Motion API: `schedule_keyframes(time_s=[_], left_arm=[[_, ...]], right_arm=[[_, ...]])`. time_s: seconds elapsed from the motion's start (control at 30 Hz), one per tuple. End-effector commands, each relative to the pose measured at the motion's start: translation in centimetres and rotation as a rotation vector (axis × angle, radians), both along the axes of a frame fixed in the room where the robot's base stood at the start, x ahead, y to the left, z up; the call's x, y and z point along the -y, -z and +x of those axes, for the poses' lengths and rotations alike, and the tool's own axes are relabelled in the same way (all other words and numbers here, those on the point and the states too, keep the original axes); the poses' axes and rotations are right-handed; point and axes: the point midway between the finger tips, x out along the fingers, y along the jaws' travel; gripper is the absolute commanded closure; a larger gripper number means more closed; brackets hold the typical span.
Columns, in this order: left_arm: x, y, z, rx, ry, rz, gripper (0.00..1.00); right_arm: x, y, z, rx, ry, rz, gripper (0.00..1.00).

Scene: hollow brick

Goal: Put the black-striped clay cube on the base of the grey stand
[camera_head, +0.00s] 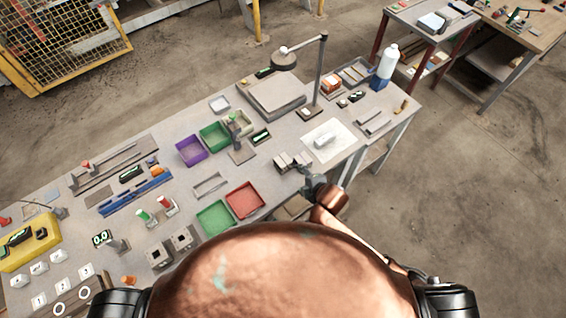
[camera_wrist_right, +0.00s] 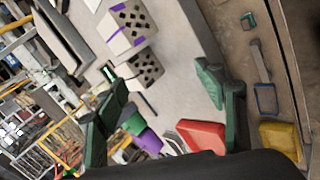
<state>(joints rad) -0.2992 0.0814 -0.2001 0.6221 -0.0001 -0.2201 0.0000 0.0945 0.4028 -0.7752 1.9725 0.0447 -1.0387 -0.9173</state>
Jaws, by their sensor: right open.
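Two pale hollow clay cubes with holed faces stand side by side on the bench near my right gripper (camera_head: 308,178). In the right wrist view one cube (camera_wrist_right: 128,24) has purple stripes. The other cube (camera_wrist_right: 147,67) shows dark markings, likely the black-striped one, but its stripes are hard to make out. My right gripper is open and empty, its fingers (camera_wrist_right: 163,80) spread on the near side of the cubes, apart from them. A grey stand with a flat base (camera_head: 242,155) and a post is on the bench left of the cubes. My left gripper is out of view.
Purple (camera_head: 190,151) and green (camera_head: 214,136) bins stand left of the stand. A red bin (camera_head: 245,200) and another green bin (camera_head: 214,217) are at the near edge. A white sheet (camera_head: 328,143) lies right of the cubes, and a lamp (camera_head: 285,58) stands behind.

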Motion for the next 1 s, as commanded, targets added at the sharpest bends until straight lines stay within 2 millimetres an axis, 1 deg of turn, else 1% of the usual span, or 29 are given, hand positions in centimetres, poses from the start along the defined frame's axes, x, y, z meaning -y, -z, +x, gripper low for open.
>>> schedule_keyframes(time_s=[0.03, 0.1, 0.17, 0.2, 0.23, 0.3, 0.37, 0.4, 0.5, 0.6, 0.7, 0.87, 1.0], left_arm=[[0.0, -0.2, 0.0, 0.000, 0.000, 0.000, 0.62], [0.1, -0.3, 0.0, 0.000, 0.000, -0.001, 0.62], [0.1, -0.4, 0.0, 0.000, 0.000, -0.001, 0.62], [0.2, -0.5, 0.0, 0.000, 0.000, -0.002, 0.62], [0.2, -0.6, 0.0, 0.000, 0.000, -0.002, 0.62], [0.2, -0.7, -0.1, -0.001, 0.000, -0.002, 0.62], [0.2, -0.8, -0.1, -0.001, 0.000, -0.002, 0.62], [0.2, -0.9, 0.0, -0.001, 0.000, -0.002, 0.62], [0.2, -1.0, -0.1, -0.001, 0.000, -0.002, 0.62], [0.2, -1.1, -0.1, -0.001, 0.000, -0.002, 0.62], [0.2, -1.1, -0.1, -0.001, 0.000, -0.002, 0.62], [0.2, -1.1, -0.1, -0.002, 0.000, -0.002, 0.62], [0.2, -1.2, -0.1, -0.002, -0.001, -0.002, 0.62]], right_arm=[[-1.6, -0.9, 0.9, 0.063, -0.119, -0.068, 0.36], [-3.7, -1.7, 1.7, 0.155, -0.297, -0.178, 0.36], [-5.3, -2.2, 2.4, 0.243, -0.468, -0.293, 0.36], [-6.2, -2.4, 2.8, 0.306, -0.586, -0.376, 0.36], [-6.6, -2.5, 3.2, 0.351, -0.673, -0.442, 0.36], [-7.1, -2.5, 4.0, 0.447, -0.861, -0.590, 0.36], [-6.9, -2.4, 4.6, 0.517, -1.003, -0.706, 0.36], [-6.6, -2.3, 5.1, 0.555, -1.082, -0.776, 0.36], [-5.7, -2.2, 6.1, 0.627, -1.241, -0.917, 0.36], [-4.9, -2.1, 6.7, 0.668, -1.337, -1.005, 0.36], [-4.6, -1.6, 7.3, 0.685, -1.383, -1.046, 0.36], [-5.3, -0.4, 8.3, 0.689, -1.393, -1.053, 0.36], [-5.6, 0.2, 8.8, 0.687, -1.391, -1.052, 0.36]])
